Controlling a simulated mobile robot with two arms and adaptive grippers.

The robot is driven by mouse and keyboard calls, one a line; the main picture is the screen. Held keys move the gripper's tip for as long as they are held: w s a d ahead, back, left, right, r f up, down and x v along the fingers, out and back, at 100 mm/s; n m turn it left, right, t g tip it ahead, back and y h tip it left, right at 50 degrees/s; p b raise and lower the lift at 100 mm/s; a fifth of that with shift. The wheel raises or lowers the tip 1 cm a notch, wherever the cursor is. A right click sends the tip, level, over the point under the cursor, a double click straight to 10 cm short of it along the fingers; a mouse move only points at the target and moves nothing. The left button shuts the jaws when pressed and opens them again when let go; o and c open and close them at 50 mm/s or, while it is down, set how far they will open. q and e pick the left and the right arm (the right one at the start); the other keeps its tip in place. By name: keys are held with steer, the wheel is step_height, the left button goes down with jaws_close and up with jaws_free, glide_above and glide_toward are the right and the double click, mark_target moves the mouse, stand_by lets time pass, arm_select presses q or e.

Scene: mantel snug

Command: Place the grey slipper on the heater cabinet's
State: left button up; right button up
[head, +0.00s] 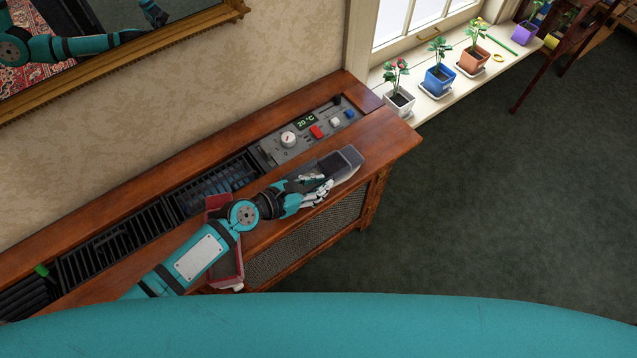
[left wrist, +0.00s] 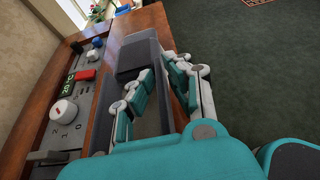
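The grey slipper (head: 345,163) is a long, box-like shape with an open hollow and a covered end. It is over the front right part of the wooden heater cabinet (head: 384,142), in front of the control panel. It also shows in the left wrist view (left wrist: 140,57). My left gripper (head: 318,188) is at the slipper's near part. One finger appears inside the hollow and the other outside the near side wall. I cannot tell whether they press on the wall, or whether the slipper rests on the wood. My right gripper is not in view.
The control panel (head: 302,136) has a dial, coloured buttons and a display. Dark vent grilles (head: 110,244) run left of it. A red-walled open item (head: 228,270) is partly hidden under my left arm. Potted plants (head: 438,80) line the windowsill. A framed mirror (head: 150,42) hangs above.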

arm_select(q)
steer(key=shift+o, duration=1.1)
steer(key=shift+r, duration=0.25)
steer(key=v, duration=1)
steer(key=shift+s+a, duration=0.15)
steer(key=shift+a, duration=0.05)
steer(key=shift+v, duration=0.8)
steer(key=shift+d, duration=0.1)
